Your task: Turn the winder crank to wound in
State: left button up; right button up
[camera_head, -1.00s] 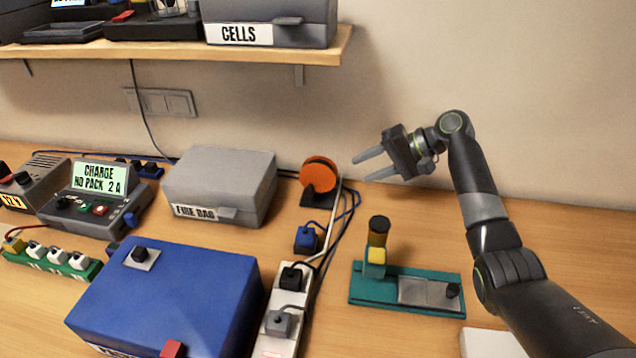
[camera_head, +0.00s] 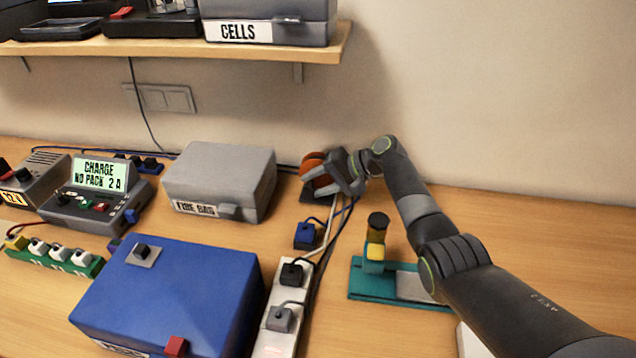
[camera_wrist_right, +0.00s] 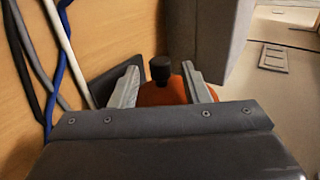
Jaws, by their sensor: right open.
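The winder is an orange round drum (camera_head: 313,170) on a dark base at the back of the bench, partly hidden behind my right gripper (camera_head: 326,178). In the right wrist view the orange drum (camera_wrist_right: 165,92) lies between the fingers, and its black crank knob (camera_wrist_right: 160,69) stands up between the fingertips. My right gripper (camera_wrist_right: 162,80) is open, with one finger on each side of the knob and a gap on both sides. My left gripper is not in view.
A grey fire bag box (camera_head: 220,180) stands left of the winder. Cables and a white power strip (camera_head: 278,325) run in front. A teal fixture (camera_head: 380,285) sits below my right arm. A shelf (camera_head: 180,48) overhangs at upper left.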

grip_shut()
jog(key=shift+f, duration=0.1)
jog(key=y+b, duration=0.1)
jog(key=b, duration=0.2)
jog(key=y+b, duration=0.2)
jog(key=b, duration=0.1)
jog(key=shift+a+f+t+y+b, duration=0.15)
jog(key=shift+f+t+y+b, duration=0.15)
jog(key=shift+t, duration=0.1)
jog(key=shift+r+y+b, duration=0.25)
jog(key=shift+y+b, duration=0.05)
jog(key=shift+b, duration=0.25)
grip_release()
jog(key=shift+r, duration=0.1)
